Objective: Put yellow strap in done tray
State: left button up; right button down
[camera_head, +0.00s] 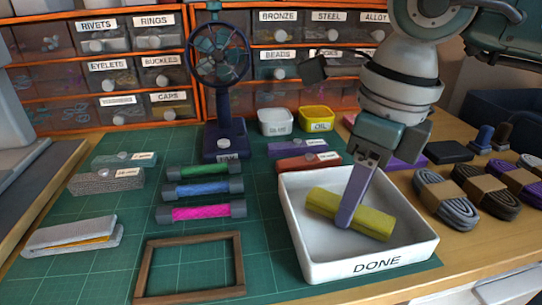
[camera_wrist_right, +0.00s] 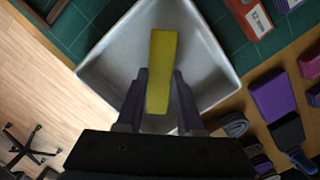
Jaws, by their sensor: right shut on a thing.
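The yellow strap (camera_head: 375,217) is a folded, block-like bundle inside the white done tray (camera_head: 367,266), which has DONE on its front wall. My right gripper (camera_head: 346,222) reaches down into the tray and is shut on the strap. In the right wrist view the strap (camera_wrist_right: 161,72) lies between the two fingers, over the pale tray floor (camera_wrist_right: 112,62). I cannot tell whether the strap touches the tray floor. My left gripper does not show in either view.
Behind the tray lie a red box (camera_head: 305,163) and a purple box. Coiled cords (camera_head: 447,203) lie to the right. Pink, blue and green cord rolls (camera_head: 201,212) and a wooden frame (camera_head: 190,297) lie to the left. A blue fan (camera_head: 222,95) stands behind.

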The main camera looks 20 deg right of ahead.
aim_at(361, 211)
jog(key=shift+f, duration=0.15)
jog(key=shift+f, duration=0.15)
jog(key=c, duration=0.5)
grip_release()
jog(key=shift+c, duration=0.2)
jog(key=shift+r, duration=0.55)
notch_tip(361, 211, up, 11)
jog(key=s+p, duration=0.1)
jog(key=p, duration=0.2)
jog(key=shift+d+r, duration=0.15)
jog(key=shift+d, duration=0.25)
jog(key=shift+s, duration=0.1)
